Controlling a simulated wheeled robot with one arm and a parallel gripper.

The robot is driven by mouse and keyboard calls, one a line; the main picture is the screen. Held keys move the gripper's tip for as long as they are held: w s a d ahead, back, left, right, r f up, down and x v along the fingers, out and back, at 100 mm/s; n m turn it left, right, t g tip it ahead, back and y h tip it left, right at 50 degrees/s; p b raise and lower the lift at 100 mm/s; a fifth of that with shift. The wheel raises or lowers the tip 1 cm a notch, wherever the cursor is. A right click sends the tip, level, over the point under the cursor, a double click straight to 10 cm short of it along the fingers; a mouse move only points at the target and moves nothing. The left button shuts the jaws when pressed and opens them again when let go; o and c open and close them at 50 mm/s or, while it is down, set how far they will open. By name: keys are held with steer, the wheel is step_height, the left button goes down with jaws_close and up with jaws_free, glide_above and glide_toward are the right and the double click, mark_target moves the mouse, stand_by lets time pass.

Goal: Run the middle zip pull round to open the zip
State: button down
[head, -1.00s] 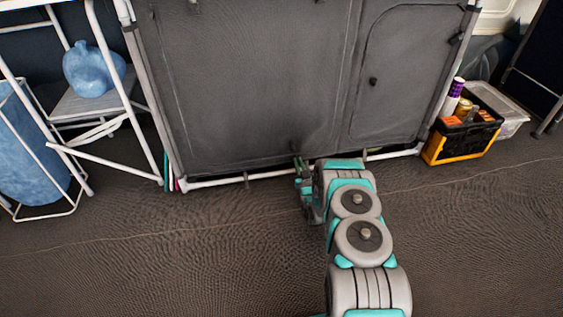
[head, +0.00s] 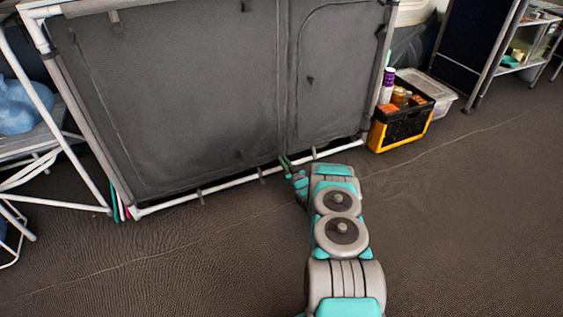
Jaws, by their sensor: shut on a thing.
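The grey fabric cabinet (head: 180,100) stands on a white tube frame, its front facing me. A vertical seam (head: 283,80) parts a wide left panel from a narrower right panel (head: 345,75) with a curved zip line. The left panel looks closed and flat. My gripper (head: 285,161) is at the cabinet's lower edge, close to the foot of the seam. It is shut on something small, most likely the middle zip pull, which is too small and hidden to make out. A small dark tab (head: 310,80) shows on the right panel.
A black and orange crate (head: 402,125) of bottles and a clear bin (head: 430,92) stand right of the cabinet. The carpet (head: 460,220) in front is open.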

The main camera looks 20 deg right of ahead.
steer(key=shift+d+r, duration=0.1)
steer(key=shift+d, duration=0.1)
steer(key=c, duration=0.9)
jaws_free()
steer(key=shift+d, duration=0.1)
steer(key=s+p, duration=0.1)
steer(key=s, duration=0.6)
steer(key=shift+s, duration=0.4)
